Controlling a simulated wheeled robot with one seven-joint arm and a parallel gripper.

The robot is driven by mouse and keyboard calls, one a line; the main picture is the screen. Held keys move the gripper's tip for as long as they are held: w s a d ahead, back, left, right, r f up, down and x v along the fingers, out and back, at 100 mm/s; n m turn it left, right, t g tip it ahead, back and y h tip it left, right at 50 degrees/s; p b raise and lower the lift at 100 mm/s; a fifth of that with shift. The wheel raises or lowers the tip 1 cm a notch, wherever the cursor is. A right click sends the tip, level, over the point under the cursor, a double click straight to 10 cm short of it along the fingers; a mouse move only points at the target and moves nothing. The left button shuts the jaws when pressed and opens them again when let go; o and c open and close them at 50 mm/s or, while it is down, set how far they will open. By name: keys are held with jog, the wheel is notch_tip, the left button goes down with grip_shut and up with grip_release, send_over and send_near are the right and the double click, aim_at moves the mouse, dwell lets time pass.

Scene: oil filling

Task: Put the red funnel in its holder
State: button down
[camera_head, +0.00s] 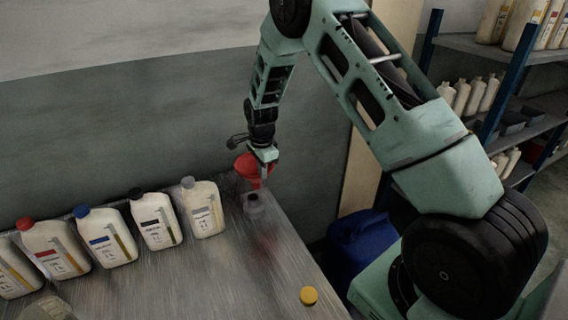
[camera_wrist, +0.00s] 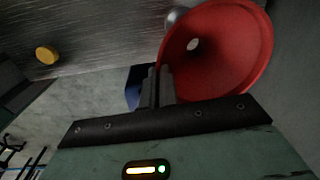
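The red funnel (camera_head: 246,168) is at my gripper (camera_head: 266,158), above the far right part of the metal table. In the wrist view the funnel (camera_wrist: 236,50) shows its wide mouth and the hole at its bottom, and the gripper's fingers (camera_wrist: 157,80) are close together at its edge. My gripper seems shut on the funnel's edge. A small grey upright piece (camera_head: 254,206), perhaps the holder, stands on the table just below the funnel. A grey rounded part (camera_wrist: 174,17) shows partly behind the funnel in the wrist view.
Several white bottles stand in a row along the wall; the closest has a grey cap (camera_head: 188,182). A yellow cap (camera_head: 309,295) lies near the table's right edge. A blue container (camera_head: 357,250) stands beside the table. Shelves (camera_head: 480,45) are at the right.

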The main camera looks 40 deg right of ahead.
aim_at(258, 178)
jog(key=shift+w+a+r, duration=0.25)
jog(key=shift+a+r, duration=0.05)
jog(key=shift+a, duration=0.15)
jog(key=shift+a+f, duration=0.2)
jog(key=shift+f, duration=0.05)
jog(key=shift+f+b, duration=1.1)
jog(key=shift+f, duration=0.7)
jog(key=shift+f+b, duration=0.45)
jog(key=shift+f, duration=0.5)
jog(key=shift+f+b, duration=0.45)
jog(key=shift+b, duration=0.1)
jog(key=shift+f, duration=0.35)
jog(key=shift+f+b, duration=0.1)
jog(key=shift+b, duration=0.2)
